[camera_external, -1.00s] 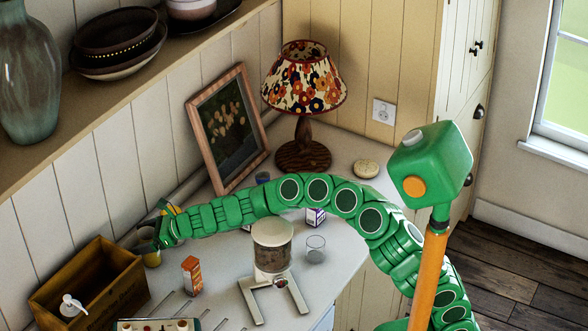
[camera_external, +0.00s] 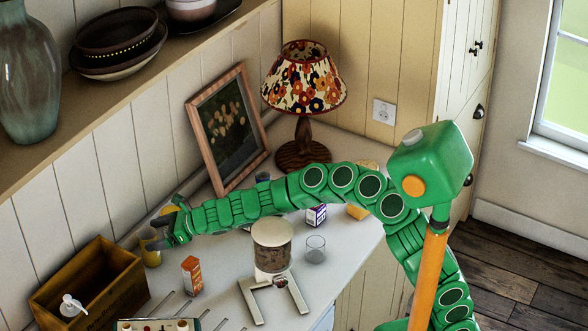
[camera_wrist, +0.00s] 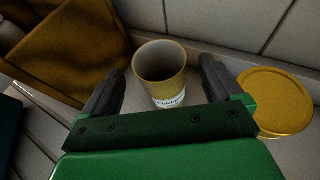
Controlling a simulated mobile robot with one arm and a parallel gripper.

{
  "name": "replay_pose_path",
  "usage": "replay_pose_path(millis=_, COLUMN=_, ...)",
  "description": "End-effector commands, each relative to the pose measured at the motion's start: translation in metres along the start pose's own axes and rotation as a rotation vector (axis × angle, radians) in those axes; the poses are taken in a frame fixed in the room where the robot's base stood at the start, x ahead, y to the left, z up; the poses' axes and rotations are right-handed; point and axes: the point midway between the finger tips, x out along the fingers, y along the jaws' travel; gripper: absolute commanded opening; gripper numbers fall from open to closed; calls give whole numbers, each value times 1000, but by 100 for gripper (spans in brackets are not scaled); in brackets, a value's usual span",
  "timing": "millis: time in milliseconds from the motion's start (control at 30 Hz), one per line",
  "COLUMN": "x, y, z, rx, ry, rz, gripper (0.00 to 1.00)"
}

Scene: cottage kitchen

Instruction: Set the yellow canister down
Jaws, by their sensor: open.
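The yellow canister (camera_wrist: 160,75) stands upright on the counter in the wrist view. It looks open-topped and has a white label low on its side. It also shows in the external view (camera_external: 151,254), by the wooden crate, partly hidden by my gripper (camera_external: 164,231). In the wrist view my gripper (camera_wrist: 160,92) is open, with one dark finger on each side of the canister and visible gaps between. A flat round yellow top (camera_wrist: 275,101) shows just right of the right finger.
The wooden crate (camera_external: 92,288) with a white pump bottle (camera_external: 72,306) is at the lower left. An orange carton (camera_external: 192,276), a dispenser (camera_external: 271,247), a glass (camera_external: 316,249) and a purple box (camera_external: 316,215) stand on the counter. A picture frame (camera_external: 228,128) leans on the wall.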

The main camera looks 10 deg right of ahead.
Motion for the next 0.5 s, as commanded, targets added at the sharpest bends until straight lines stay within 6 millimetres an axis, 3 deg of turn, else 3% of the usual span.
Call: replay_pose_path(millis=500, x=-14, y=0, z=35, rx=-2, ry=0, rz=1, gripper=93)
